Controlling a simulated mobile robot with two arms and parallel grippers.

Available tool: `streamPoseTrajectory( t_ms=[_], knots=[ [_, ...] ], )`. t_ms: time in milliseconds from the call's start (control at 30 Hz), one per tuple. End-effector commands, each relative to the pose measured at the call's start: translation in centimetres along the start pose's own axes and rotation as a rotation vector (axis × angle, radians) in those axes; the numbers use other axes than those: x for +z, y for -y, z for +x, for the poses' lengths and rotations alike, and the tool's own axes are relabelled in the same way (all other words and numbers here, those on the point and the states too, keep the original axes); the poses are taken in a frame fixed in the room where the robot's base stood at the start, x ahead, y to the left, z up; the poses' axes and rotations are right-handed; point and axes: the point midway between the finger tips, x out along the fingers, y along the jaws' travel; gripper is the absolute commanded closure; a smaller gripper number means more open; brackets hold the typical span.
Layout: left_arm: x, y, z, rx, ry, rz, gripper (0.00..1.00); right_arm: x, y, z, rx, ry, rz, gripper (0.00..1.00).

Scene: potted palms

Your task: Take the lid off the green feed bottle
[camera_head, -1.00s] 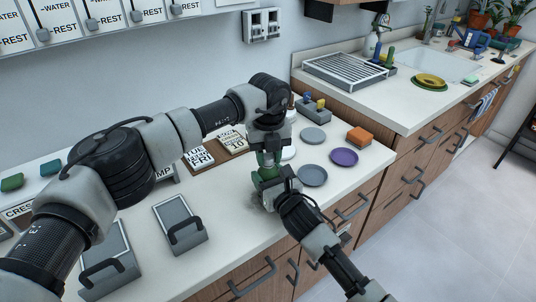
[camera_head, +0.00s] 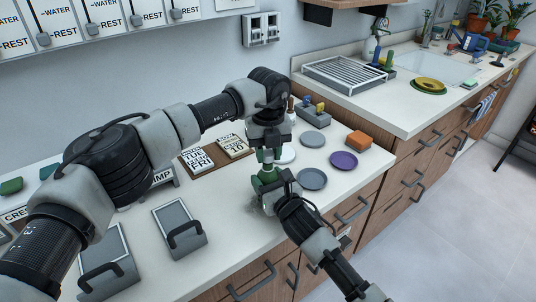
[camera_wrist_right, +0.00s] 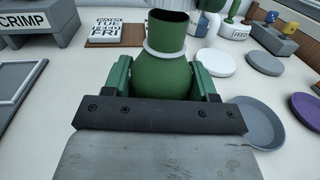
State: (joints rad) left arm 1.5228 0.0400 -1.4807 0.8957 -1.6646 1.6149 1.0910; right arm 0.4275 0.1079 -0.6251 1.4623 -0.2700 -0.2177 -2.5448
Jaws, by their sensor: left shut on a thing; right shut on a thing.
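The green feed bottle (camera_head: 267,176) stands upright near the counter's front edge. In the right wrist view the bottle (camera_wrist_right: 166,72) shows a round body, a pale ring and a neck with a dark open mouth. My right gripper (camera_head: 273,185) is shut on its body from the front; its fingers (camera_wrist_right: 165,78) press both sides.
A calendar board (camera_head: 215,152) lies behind left. Grey handled boxes (camera_head: 180,230) stand left. The counter between boxes and bottle is clear.

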Motion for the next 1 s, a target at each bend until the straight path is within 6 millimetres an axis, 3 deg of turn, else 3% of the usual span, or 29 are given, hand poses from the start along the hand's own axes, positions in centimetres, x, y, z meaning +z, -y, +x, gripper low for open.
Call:
streamPoseTrajectory(
  t_ms=[367, 700, 933, 967, 1000],
  knots=[
    [0.0, 0.0, -0.2, 0.0, 0.0, 0.0, 0.97, -0.1, 0.0, 0.0, 0.0, -0.002, 0.002, 1.0],
    [0.1, 0.0, -3.8, -0.001, 0.002, -0.001, 0.97, -0.1, -0.1, 0.0, 0.0, -0.002, 0.002, 1.0],
    [0.0, 0.0, -4.1, 0.0, -0.001, 0.0, 0.97, -0.1, -0.1, 0.0, 0.001, -0.002, 0.002, 1.0],
    [0.0, 0.0, -4.1, 0.0, -0.001, 0.0, 0.97, -0.1, 0.0, 0.0, 0.0, -0.002, 0.002, 0.41],
    [0.0, 0.0, -4.1, 0.0, 0.0, 0.0, 0.97, -0.1, 0.0, 0.0, 0.0, -0.002, 0.002, 0.35]
  ],
)
